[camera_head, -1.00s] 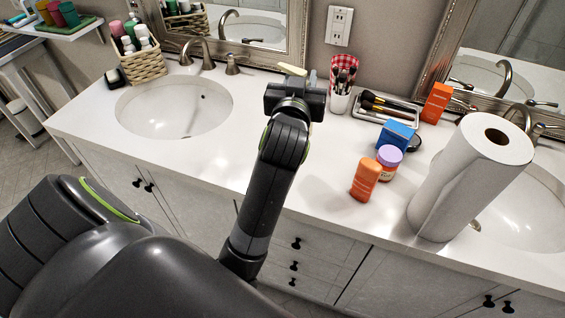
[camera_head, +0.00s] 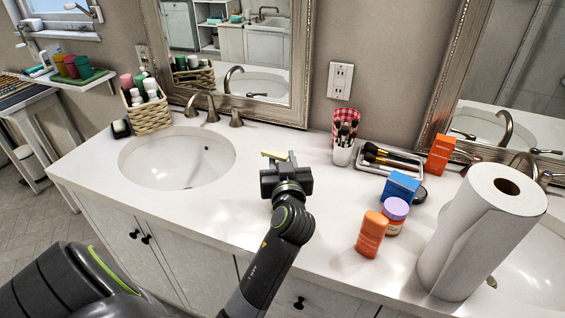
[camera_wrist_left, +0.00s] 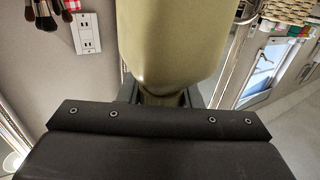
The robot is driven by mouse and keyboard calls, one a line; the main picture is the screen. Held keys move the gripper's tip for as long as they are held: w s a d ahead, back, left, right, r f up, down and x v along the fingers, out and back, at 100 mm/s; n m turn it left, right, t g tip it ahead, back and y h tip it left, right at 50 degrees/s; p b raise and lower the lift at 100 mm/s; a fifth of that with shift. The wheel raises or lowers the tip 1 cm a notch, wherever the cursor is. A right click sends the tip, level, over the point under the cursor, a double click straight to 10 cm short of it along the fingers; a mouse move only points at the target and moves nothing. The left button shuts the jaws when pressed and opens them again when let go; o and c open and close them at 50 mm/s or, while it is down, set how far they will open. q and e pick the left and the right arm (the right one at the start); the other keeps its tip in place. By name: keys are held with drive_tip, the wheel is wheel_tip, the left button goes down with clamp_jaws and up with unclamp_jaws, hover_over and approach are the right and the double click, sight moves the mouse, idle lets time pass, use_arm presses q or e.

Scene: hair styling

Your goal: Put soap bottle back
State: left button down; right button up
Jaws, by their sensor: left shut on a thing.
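My left gripper (camera_head: 284,166) is shut on the soap bottle. It holds the bottle over the counter, to the right of the left sink. In the head view only a small pale yellow part of the bottle (camera_head: 274,155) shows past the gripper; the rest is hidden. In the left wrist view the bottle (camera_wrist_left: 172,42) is a large olive-yellow body close to the camera, with its narrow end between the fingers (camera_wrist_left: 165,97). My right gripper is not in view.
The counter (camera_head: 215,215) has bare room around the left sink (camera_head: 175,160). A wicker basket (camera_head: 150,112) with bottles stands at the back left. A brush cup (camera_head: 343,150), brush tray (camera_head: 390,160), blue box (camera_head: 399,187), orange bottle (camera_head: 371,234) and paper roll (camera_head: 480,235) stand to the right.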

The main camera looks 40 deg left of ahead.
use_arm(q)
drive_tip(key=shift+f, duration=0.2)
drive_tip(key=shift+f, duration=0.2)
drive_tip(key=c, duration=1)
unclamp_jaws()
drive_tip(key=shift+r, duration=0.1)
drive_tip(key=shift+c, duration=0.2)
